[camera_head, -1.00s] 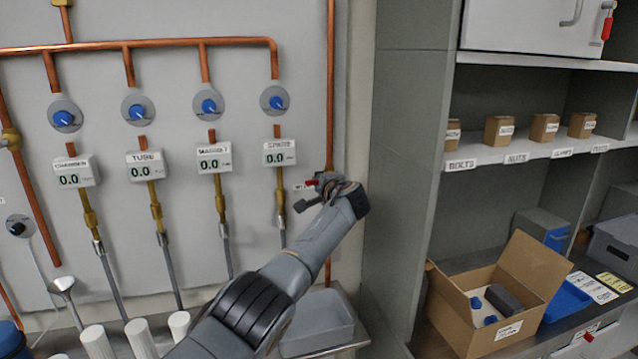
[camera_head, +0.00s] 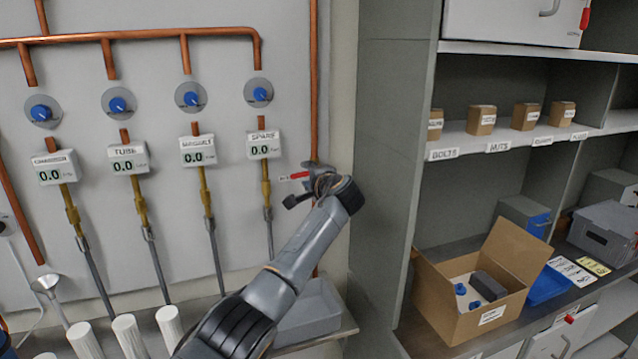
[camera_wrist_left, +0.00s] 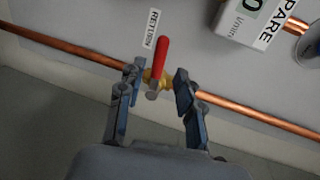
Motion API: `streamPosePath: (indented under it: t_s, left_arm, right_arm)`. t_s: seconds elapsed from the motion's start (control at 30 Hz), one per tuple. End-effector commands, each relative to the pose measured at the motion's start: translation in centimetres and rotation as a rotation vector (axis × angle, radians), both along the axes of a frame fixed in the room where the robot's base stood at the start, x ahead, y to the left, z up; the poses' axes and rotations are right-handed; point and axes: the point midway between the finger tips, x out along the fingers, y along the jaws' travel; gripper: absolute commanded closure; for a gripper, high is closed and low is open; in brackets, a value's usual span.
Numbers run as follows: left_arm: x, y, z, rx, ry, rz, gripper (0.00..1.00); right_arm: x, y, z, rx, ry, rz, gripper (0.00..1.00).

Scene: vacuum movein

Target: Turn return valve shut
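The return valve has a red lever (camera_head: 297,176) and sits on the vertical copper pipe right of the gauges in the head view. In the left wrist view the red lever (camera_wrist_left: 161,58) stands across the copper pipe, above a brass body (camera_wrist_left: 155,80), near a RETURN label (camera_wrist_left: 152,28). My left gripper (camera_head: 305,190) is at the valve. In the wrist view its two fingers (camera_wrist_left: 158,84) are spread on either side of the valve body, with gaps visible to the lever. The gripper partly hides the valve in the head view. My right gripper is not in view.
The SPARE gauge (camera_head: 264,145) and its blue knob (camera_head: 260,93) are close by on the left. A grey cabinet side (camera_head: 385,190) stands just right of the pipe. A grey bin (camera_head: 312,312) lies below. An open cardboard box (camera_head: 470,290) sits on the shelf.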

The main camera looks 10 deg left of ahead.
Motion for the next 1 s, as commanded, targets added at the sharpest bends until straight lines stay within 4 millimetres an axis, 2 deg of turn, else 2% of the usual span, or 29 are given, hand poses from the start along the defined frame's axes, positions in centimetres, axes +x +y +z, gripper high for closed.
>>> streamPosePath:
  t_s: [0.3,0.5,0.9,1.0]
  left_arm:
    - [-4.2,-3.0,0.9,-0.001,0.000,-0.004,0.65]
    - [-6.3,-4.3,1.4,-0.001,0.002,-0.002,0.65]
    - [-7.0,-4.7,1.5,0.001,0.003,-0.001,0.65]
    - [-7.0,-4.4,0.9,0.002,-0.002,-0.003,0.85]
  right_arm:
    - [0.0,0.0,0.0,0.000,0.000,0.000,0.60]
    - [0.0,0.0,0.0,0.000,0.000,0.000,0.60]
    - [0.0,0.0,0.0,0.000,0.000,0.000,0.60]
    - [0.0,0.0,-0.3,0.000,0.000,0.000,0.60]
